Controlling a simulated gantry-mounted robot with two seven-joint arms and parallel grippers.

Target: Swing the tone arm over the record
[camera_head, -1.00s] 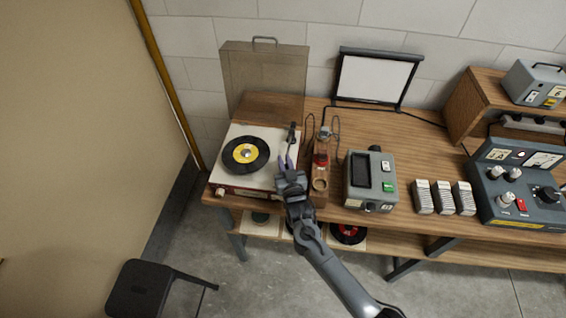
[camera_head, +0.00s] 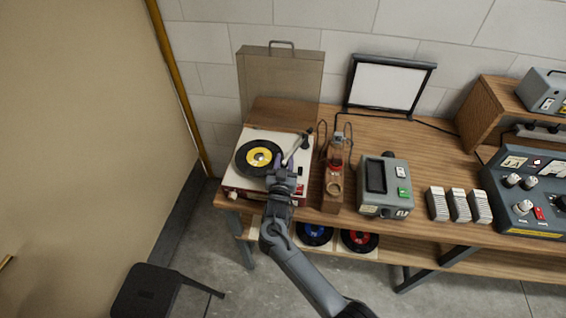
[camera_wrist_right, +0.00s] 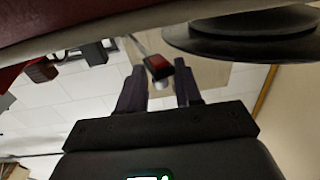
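The record player (camera_head: 232,180) stands at the left end of the bench with its lid up. A black record with a yellow label (camera_head: 258,156) lies on it. The silver tone arm (camera_head: 298,148) slants from its pivot at the back right towards the record's right edge. My right gripper (camera_head: 281,161) is at the tone arm's front end, by the record's right edge. In the right wrist view the red and black head of the tone arm (camera_wrist_right: 158,66) shows between the two spread fingers, with gaps beside it. The record's edge (camera_wrist_right: 240,35) is above right there. My left gripper is not in view.
A wooden stand with a glass tube (camera_head: 335,170) is close to the right of the player. Beyond it are a grey meter box (camera_head: 384,186), several small ribbed blocks (camera_head: 459,205) and a control console (camera_head: 530,195). A black stool (camera_head: 150,290) is on the floor.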

